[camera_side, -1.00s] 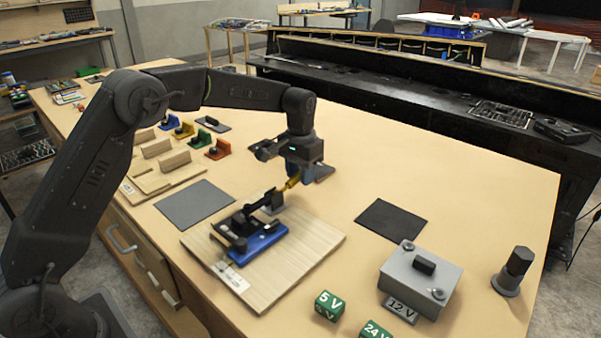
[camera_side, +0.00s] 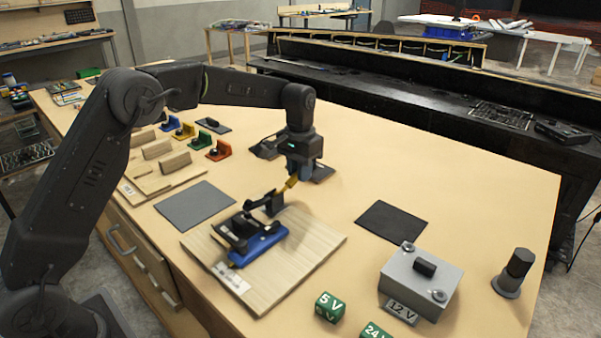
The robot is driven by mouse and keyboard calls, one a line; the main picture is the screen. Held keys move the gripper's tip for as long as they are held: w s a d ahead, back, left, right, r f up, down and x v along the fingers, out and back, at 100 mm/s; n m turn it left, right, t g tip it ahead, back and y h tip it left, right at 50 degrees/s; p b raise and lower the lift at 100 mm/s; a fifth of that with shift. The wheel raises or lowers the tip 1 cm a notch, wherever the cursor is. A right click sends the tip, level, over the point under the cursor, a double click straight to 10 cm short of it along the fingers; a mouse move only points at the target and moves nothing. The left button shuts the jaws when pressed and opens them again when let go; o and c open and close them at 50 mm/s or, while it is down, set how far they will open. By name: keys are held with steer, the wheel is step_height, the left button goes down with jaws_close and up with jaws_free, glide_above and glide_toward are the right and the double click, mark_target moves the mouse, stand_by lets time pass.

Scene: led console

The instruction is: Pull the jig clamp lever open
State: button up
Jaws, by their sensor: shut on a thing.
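The jig (camera_side: 262,242) is a blue base with black clamp parts, standing on a pale wooden board (camera_side: 305,250). Its black clamp arm (camera_side: 265,202) slopes up to the right toward a yellow-orange lever handle (camera_side: 291,182). My gripper (camera_side: 293,178) points down at the right end of the lever and is shut on the handle. The fingertips are small here and partly merge with the handle.
A grey mat (camera_side: 195,206) lies left of the board and a black mat (camera_side: 391,222) lies right. A grey box (camera_side: 421,280), green 5 V block (camera_side: 329,306) and black post (camera_side: 513,272) stand at the right front. Coloured blocks (camera_side: 218,150) stand behind.

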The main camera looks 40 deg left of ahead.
steer(key=shift+r, duration=0.2)
steer(key=shift+s+r, duration=0.3)
steer(key=shift+r, duration=0.3)
steer(key=shift+s+r, duration=0.25)
steer(key=shift+r, duration=0.15)
steer(key=shift+s+r, duration=0.25)
